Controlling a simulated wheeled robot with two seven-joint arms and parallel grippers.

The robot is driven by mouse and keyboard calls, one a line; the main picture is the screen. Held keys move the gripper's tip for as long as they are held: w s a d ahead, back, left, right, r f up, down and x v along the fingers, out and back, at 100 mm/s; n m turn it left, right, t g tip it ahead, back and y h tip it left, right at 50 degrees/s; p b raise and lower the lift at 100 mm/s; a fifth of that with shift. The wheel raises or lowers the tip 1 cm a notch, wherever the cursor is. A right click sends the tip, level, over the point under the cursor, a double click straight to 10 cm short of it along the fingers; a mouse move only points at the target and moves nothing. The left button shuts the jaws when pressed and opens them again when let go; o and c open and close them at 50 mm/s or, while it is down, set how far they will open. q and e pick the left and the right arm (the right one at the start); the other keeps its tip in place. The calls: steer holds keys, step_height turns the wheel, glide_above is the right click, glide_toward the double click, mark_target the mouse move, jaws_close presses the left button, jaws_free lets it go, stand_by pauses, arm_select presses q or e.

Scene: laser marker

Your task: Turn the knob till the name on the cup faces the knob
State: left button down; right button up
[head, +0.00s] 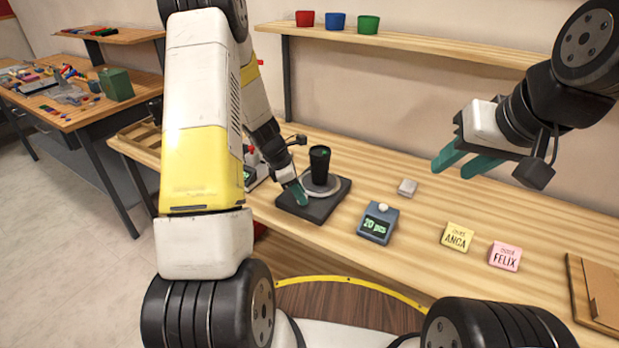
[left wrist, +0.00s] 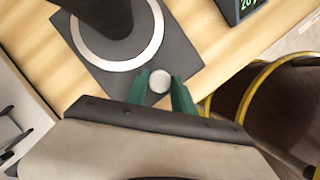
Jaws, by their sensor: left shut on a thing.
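A black cup (head: 319,163) stands upright on a round grey turntable (head: 333,188) set on a dark square base (head: 343,196). No name on the cup can be read in the head view; in the left wrist view the cup (left wrist: 103,14) is cut off by the top edge. My left gripper (head: 298,192) is at the near left part of the base. In the left wrist view its green fingers (left wrist: 161,88) are shut around the round pale knob (left wrist: 160,81) on the base's corner. My right gripper (head: 459,160) is open and empty above the table's right half.
A blue-grey box with a green display (head: 377,223) stands right of the base. Red, blue and green cups (head: 336,21) stand on the shelf.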

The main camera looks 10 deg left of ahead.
arm_select(q)
steer(key=m, duration=0.2)
steer(key=m+g, duration=0.1)
steer(key=m, duration=0.1)
steer(key=m+g, duration=0.1)
steer(key=m, duration=0.1)
steer(key=shift+w+m, duration=0.25)
steer(key=shift+m, duration=0.05)
steer(key=m+g, duration=0.1)
steer(key=m, duration=0.1)
steer(key=m+g, duration=0.1)
steer(key=m, duration=0.2)
steer(key=shift+w+y, duration=0.1)
steer(key=shift+y, duration=0.3)
steer(key=shift+m+g, duration=0.3)
steer(key=shift+m, duration=0.1)
steer(key=c, duration=1.1)
jaws_free()
steer(key=shift+r, duration=0.1)
steer(key=v, duration=0.7)
steer(key=shift+a+r, duration=0.15)
steer(key=shift+r, duration=0.15)
